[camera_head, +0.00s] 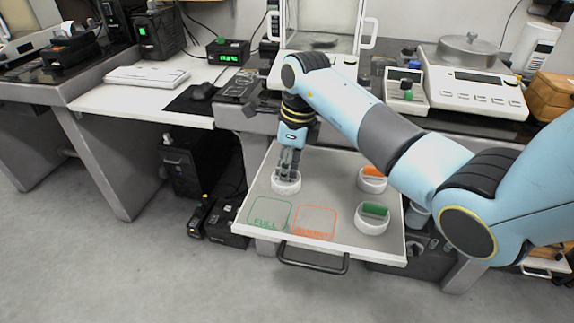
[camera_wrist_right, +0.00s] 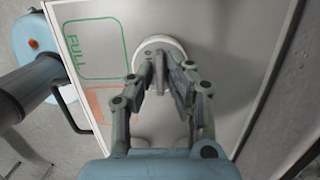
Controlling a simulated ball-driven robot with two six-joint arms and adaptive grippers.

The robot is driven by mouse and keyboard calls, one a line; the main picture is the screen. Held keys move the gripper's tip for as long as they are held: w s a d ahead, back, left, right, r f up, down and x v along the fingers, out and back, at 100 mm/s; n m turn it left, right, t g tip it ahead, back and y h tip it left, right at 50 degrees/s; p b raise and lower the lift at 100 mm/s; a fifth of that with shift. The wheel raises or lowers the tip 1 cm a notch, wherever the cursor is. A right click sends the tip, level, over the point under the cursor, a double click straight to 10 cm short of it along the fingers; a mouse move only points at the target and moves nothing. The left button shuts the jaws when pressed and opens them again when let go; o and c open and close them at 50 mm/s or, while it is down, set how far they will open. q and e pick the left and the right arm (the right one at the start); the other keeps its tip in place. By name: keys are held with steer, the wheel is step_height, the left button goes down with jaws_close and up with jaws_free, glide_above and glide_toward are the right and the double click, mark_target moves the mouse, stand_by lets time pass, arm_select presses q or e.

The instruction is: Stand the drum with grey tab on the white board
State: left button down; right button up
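A white round drum (camera_head: 286,184) sits at the back left of a pale pull-out board (camera_head: 330,185). My right gripper (camera_head: 288,166) points down at its top, and the fingers reach the drum. In the right wrist view the drum (camera_wrist_right: 151,46) lies behind the fingertips (camera_wrist_right: 168,75), which are close together around its middle. Its tab is largely hidden by the fingers, so I cannot tell whether they press on it. Two other drums stand on the board's right side, one with an orange tab (camera_head: 373,172), one with a green tab (camera_head: 375,210). My left gripper is not in view.
The board's front has a green FULL outline (camera_head: 270,213) and an orange outline (camera_head: 316,222), both bare. A dark handle (camera_head: 312,262) is at its front edge. A balance (camera_head: 320,40) and a scale (camera_head: 473,82) stand behind. A white keyboard (camera_head: 146,76) lies left.

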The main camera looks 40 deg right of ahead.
mark_target(295, 170)
steer(key=shift+o, duration=1)
steer(key=shift+r, duration=0.1)
steer(key=shift+r, duration=0.25)
step_height(295, 170, up, 12)
steer(key=s+d+p, duration=0.1)
steer(key=shift+s+f+p, duration=0.2)
steer(key=shift+p, duration=0.1)
